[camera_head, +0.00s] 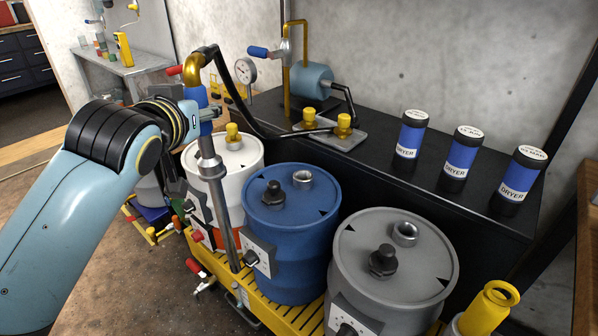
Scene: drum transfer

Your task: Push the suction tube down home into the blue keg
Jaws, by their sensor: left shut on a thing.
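My left gripper (208,113) comes in from the left and is shut on the suction tube at its blue sleeve. The suction tube (221,205) is a long grey metal pipe, nearly upright, with a collar below the sleeve and a brass elbow on top. Its lower end shows low, in front of the gap between the white and blue kegs, outside the blue keg. The blue keg (291,240) stands in the middle. Its lid carries a silver ring opening (303,178) and a black fitting (273,194). My right gripper is not in view.
A white keg (240,156) and a grey keg (420,290) flank the blue one on a yellow slatted pallet (262,306). A black hose (235,95) runs from the elbow to the bench (470,205). Several dryer canisters (463,152) stand there. A yellow handled piece (488,308) stands front right.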

